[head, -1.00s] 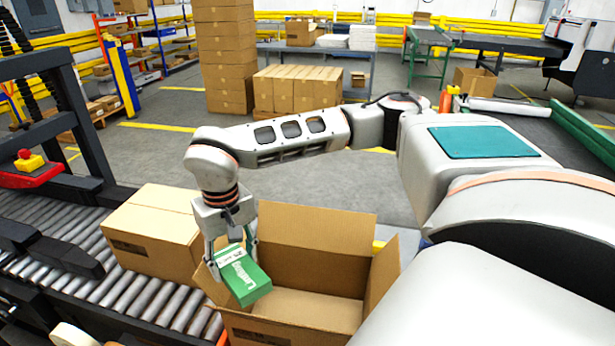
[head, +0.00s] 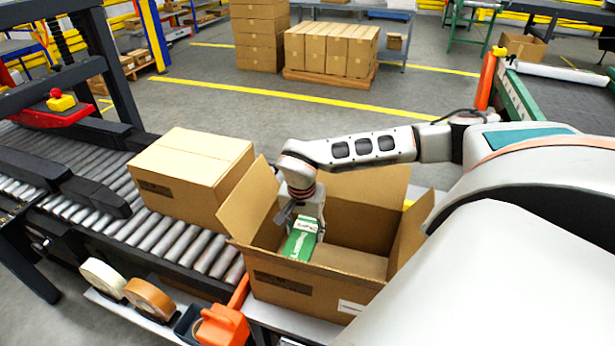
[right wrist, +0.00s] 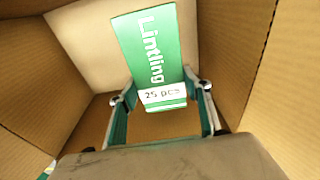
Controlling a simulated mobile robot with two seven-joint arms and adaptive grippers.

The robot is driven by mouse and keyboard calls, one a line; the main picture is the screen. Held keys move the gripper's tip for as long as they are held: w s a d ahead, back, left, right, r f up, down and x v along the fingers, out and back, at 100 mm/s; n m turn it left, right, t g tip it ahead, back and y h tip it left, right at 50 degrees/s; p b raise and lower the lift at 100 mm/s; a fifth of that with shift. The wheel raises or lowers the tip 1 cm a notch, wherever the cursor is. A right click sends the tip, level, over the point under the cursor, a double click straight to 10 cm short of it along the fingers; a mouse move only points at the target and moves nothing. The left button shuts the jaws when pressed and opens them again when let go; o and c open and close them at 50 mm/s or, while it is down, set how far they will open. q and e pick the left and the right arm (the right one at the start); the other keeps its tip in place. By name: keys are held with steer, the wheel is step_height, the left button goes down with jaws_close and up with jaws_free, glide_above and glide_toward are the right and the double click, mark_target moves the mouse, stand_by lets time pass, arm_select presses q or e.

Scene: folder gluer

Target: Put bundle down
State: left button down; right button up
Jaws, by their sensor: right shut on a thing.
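The bundle (head: 301,241) is a green block with a white label band. In the right wrist view the fingers of my right gripper (right wrist: 163,103) stand on either side of the bundle's label end. I cannot tell whether the bundle touches the carton floor. Another bit of green shows at the lower left corner of the right wrist view. My left gripper is not in view.
A closed carton (head: 192,172) sits on the roller conveyor (head: 108,194) left of the open carton. Tape rolls (head: 149,298) and an orange tape dispenser (head: 222,325) lie in front. The open carton's flaps stand up around its opening. Stacked cartons (head: 331,50) stand far behind.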

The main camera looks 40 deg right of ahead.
step_height(320, 180, down, 13)
steer(key=shift+b, duration=0.65)
steer(key=shift+f, duration=0.15)
steer(key=o, duration=1.2)
steer(key=shift+r, duration=0.55)
steer(key=r, duration=0.3)
steer(key=a+r+p, duration=0.1)
steer(key=r, duration=0.7)
steer(key=shift+s+a, duration=0.2)
steer(key=shift+s, duration=0.2)
